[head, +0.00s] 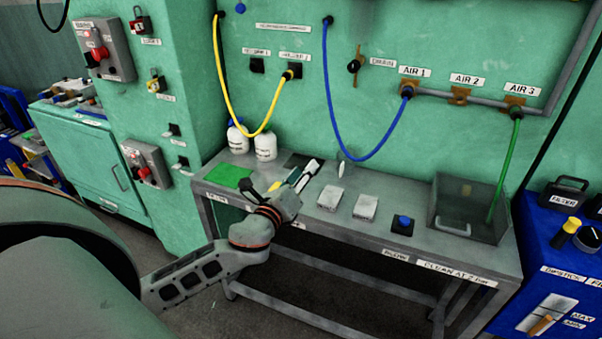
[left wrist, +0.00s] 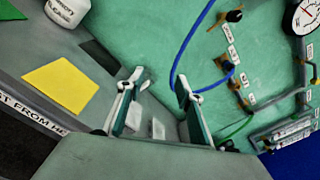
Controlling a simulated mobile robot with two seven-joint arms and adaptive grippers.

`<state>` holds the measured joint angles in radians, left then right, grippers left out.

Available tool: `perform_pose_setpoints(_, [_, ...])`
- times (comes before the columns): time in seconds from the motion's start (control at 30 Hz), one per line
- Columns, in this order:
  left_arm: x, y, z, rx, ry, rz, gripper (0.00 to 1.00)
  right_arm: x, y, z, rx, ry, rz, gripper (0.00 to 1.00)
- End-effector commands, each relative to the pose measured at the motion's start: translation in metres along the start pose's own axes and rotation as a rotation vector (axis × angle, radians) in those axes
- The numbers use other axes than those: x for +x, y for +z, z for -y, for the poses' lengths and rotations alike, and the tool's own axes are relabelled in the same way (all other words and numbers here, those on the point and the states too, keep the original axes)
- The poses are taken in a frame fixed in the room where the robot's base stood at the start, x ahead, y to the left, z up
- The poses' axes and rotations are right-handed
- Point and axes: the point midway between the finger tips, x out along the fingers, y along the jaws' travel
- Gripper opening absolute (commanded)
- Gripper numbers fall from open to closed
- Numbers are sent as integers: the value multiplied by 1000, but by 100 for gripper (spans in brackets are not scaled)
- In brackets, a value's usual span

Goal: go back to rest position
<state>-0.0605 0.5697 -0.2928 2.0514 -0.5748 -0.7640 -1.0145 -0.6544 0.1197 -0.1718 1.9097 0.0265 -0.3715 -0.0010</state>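My left gripper (head: 303,174) is over the back left part of the grey workbench (head: 345,233), its arm coming in from the left. In the left wrist view its two fingers (left wrist: 160,80) stand apart with nothing held between them. The bench top lies beyond them, and the gap between fingers and bench is hard to judge. My right gripper is in neither view.
On the bench are a green square (head: 228,176), white bottles (head: 265,143), two grey blocks (head: 330,198), a blue-button box (head: 402,225) and a clear bin (head: 470,208). A yellow square (left wrist: 60,88) shows in the wrist view. Yellow, blue (head: 341,130) and green hoses hang behind.

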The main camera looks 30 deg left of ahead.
Motion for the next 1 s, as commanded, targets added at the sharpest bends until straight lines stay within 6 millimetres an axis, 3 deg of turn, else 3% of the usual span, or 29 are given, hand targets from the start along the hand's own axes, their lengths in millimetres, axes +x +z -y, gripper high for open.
perform_pose_setpoints(0.3, [0,-1,0,-3,1,-2,36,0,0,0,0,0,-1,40])
perform_pose_setpoints(0.43, [-9,-23,-10,-95,22,-47,36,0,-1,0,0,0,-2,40])
perform_pose_setpoints(0.57, [-37,-80,-32,-366,93,-158,36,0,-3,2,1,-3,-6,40])
perform_pose_setpoints(0.67, [-73,-137,-52,-670,191,-253,36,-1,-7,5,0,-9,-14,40])
perform_pose_setpoints(0.8, [-134,-209,-72,-1133,371,-335,36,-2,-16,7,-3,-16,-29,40])
perform_pose_setpoints(0.9, [-181,-252,-80,-1461,516,-347,36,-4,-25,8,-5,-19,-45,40])
perform_pose_setpoints(1.0, [-222,-281,-84,-1743,646,-320,36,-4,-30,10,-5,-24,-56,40])
